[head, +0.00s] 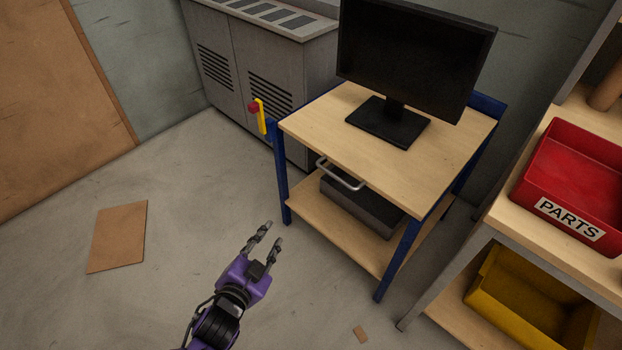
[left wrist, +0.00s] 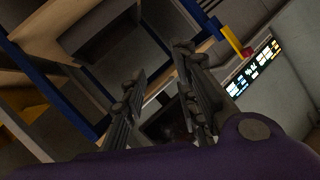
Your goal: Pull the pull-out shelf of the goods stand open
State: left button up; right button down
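The blue-framed stand (head: 315,133) has a light wooden top, with a curved grey metal handle (head: 340,175) below its front edge. The pull-out shelf itself is hidden under the top; the handle sits close to that edge. My left gripper (head: 272,232) is open and empty in front of the stand, lower left of the handle and apart from it. In the left wrist view its two fingers (left wrist: 160,60) are spread, with the stand's blue frame (left wrist: 63,82) beyond them. My right gripper is in neither view.
A black monitor (head: 415,60) stands on the top. A dark grey box (head: 362,204) sits on the lower board. A yellow and red piece (head: 260,115) sticks up at the left corner. A rack with a red bin (head: 575,175) is at right. Floor in front is mostly clear.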

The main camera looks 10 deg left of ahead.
pick_arm(q)
jog(key=w+d+r+m+t+h+b, duration=0.1)
jog(key=w+d+m+t+h+b, duration=0.1)
jog(key=w+m+b, duration=0.45)
jog(key=w+d+m+t+h+b, duration=0.2)
jog(key=w+d+m+b, duration=0.15)
jog(key=w, duration=0.55)
jog(key=m+g+h+b, duration=0.1)
jog(key=m+g+h, duration=0.1)
jog(key=m+h, duration=0.4)
send_near(334, 174)
jog(key=w+d+m, duration=0.1)
jog(key=w+d, duration=0.1)
jog(key=shift+t+y, duration=0.3)
jog(key=shift+y, duration=0.1)
jog(key=b+x, duration=0.1)
jog(key=x, duration=0.6)
jog(key=shift+w, duration=0.1)
grip_shut()
